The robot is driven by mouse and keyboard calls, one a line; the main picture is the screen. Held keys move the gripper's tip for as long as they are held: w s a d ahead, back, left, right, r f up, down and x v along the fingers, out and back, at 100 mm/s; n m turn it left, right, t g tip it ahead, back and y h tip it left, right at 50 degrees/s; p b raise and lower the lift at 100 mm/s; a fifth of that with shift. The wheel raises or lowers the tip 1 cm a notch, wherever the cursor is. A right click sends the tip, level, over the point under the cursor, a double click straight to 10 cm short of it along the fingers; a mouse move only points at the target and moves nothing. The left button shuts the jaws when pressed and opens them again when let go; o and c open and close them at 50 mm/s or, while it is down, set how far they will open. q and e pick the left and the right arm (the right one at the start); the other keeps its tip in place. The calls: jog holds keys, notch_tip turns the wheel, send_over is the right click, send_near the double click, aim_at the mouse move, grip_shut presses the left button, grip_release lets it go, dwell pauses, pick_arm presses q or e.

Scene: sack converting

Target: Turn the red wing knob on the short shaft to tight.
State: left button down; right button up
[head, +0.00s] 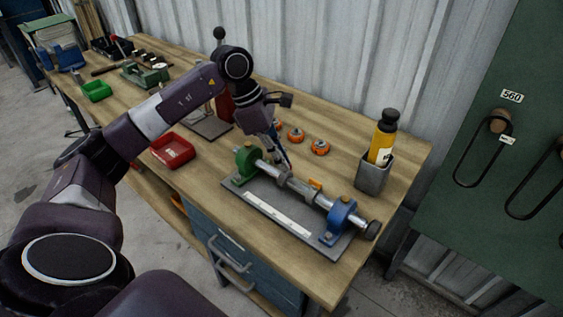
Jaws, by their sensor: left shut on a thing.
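A short metal shaft (300,189) lies across a grey base plate between a green bearing block (247,160) and a blue bearing block (340,219). Grey collars sit on it, and a small orange piece (315,184) stands up near its middle. My left gripper (284,166) points down at the shaft, just right of the green block. It is shut at a collar there; the fingers hide what they hold, and the red wing knob does not show clearly. The knob's angle cannot be seen. My right gripper is out of view.
A red bin (172,151) stands left of the fixture. Several orange round parts (320,147) lie behind it. A grey holder (373,175) with a yellow bottle (383,137) stands at the right. A green bin (96,91) and tools are farther left.

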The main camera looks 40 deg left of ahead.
pick_arm(q)
jog(key=m, duration=0.2)
jog(key=m+g, duration=0.1)
jog(key=m, duration=0.1)
jog(key=m+g, duration=0.1)
jog(key=m, duration=0.1)
jog(key=shift+w+r+h+b, duration=0.15)
jog(key=shift+w+h+b, duration=0.15)
jog(key=shift+b, duration=0.1)
dwell(0.3)
jog(key=c, duration=2.1)
grip_release()
jog(key=shift+a+r, duration=0.1)
jog(key=shift+r, duration=0.05)
jog(key=v, duration=1.1)
jog(key=shift+w+r, duration=0.2)
jog(key=shift+r, duration=0.05)
